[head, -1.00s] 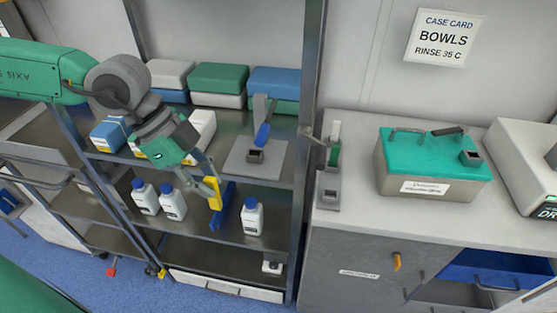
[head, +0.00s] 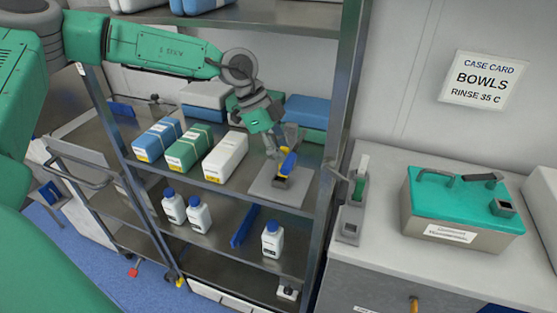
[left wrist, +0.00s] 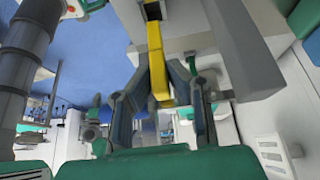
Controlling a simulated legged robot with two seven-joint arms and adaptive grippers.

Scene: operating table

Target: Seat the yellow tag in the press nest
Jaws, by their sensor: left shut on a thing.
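My left gripper (head: 284,148) is shut on the yellow tag (left wrist: 157,65), which stands lengthwise between the fingers in the left wrist view. In the head view the gripper is over the press on the middle shelf. The press has a grey base plate (head: 292,193), a blue lever (head: 289,163) and a dark nest block (head: 279,183). In the left wrist view the tag's far end is close to a dark square opening (left wrist: 152,11). I cannot tell whether the tag's end is inside it. My right gripper is not in view.
Blue, green and white boxes (head: 226,156) stand left of the press. Below are white bottles (head: 199,214) and a blue rack (head: 245,227). A rack post (head: 338,130) is close right. The counter holds a green-levered device (head: 351,205) and a teal-lidded box (head: 462,210).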

